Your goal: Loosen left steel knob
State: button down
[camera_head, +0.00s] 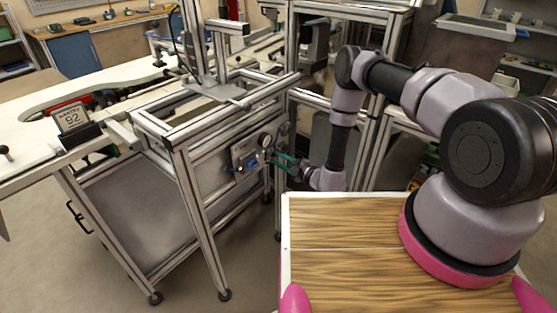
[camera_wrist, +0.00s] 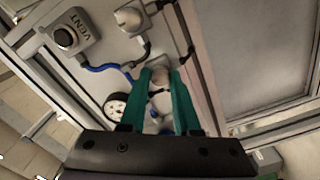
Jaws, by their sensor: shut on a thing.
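My gripper (camera_wrist: 160,80) has teal fingers and is shut on a grey steel knob (camera_wrist: 159,77), seen between the fingertips in the wrist view. A second round metal knob (camera_wrist: 128,19) is further up the panel, apart from the gripper. I cannot tell for sure which of the two is the left one. In the head view my gripper (camera_head: 276,158) reaches the panel (camera_head: 245,150) from the right, and the held knob is too small to make out.
A box marked VENT (camera_wrist: 71,32), a blue hose (camera_wrist: 100,68) and a dial gauge (camera_wrist: 116,106) sit close to the fingers. The panel is on an aluminium frame (camera_head: 185,195). A wooden top (camera_head: 345,270) lies in front; open floor is at lower left.

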jog(key=n, duration=0.3)
jog(key=shift+n, duration=0.3)
jog(key=n, duration=0.3)
jog(key=shift+n, duration=0.4)
jog(key=n, duration=0.6)
jog(key=shift+f+n, duration=0.1)
jog(key=shift+n, duration=0.3)
jog(key=c, duration=0.6)
grip_release()
jog(key=shift+d, duration=0.1)
jog(key=v, duration=1)
jog(key=shift+s+d, duration=0.25)
jog(key=shift+s, duration=0.05)
